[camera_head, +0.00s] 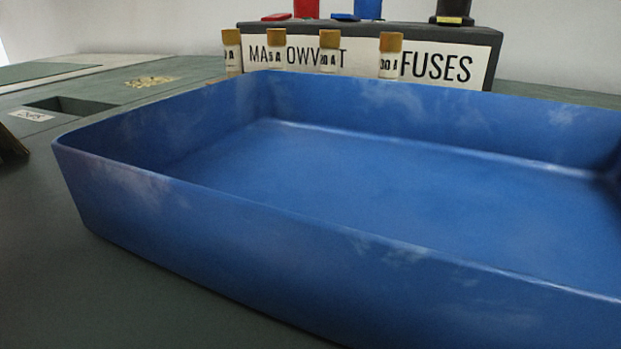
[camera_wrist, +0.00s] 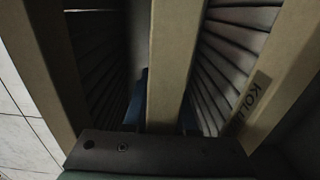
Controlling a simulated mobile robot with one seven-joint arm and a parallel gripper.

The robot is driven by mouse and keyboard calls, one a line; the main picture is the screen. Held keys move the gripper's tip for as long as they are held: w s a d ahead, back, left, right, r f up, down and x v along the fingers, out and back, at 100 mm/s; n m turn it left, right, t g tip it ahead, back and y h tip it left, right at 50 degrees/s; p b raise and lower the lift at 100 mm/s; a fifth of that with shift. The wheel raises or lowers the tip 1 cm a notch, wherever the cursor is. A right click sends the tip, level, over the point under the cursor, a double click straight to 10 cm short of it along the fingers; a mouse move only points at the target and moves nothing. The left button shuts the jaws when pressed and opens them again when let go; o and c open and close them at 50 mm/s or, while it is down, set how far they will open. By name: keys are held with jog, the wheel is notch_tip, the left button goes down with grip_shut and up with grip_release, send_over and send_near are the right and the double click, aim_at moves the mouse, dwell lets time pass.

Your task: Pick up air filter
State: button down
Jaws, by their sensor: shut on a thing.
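The air filter (camera_wrist: 178,65) fills much of the wrist view, very close. It has beige frame bars and dark grey pleats between them, with a dark label reading "KOL" on the right bar. The dark body of my gripper (camera_wrist: 150,135) lies across the bottom of that view, against the filter. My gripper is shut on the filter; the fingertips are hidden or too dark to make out. In the head view my gripper cannot be made out, and the filter is not clearly seen.
A large empty blue tray (camera_head: 200,235) fills the head view's front and right. Behind it stand a dark box with a "FUSES" sign (camera_head: 437,68) and several yellow-capped fuses (camera_head: 390,55). A dark recess (camera_head: 72,105) lies at the left. A dark object (camera_head: 10,147) shows at the left edge.

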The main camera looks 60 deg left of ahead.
notch_tip(320, 180, up, 10)
jog(key=p, duration=0.6)
jog(key=shift+p, duration=0.4)
jog(key=shift+r+p, duration=0.1)
jog(key=shift+p, duration=0.5)
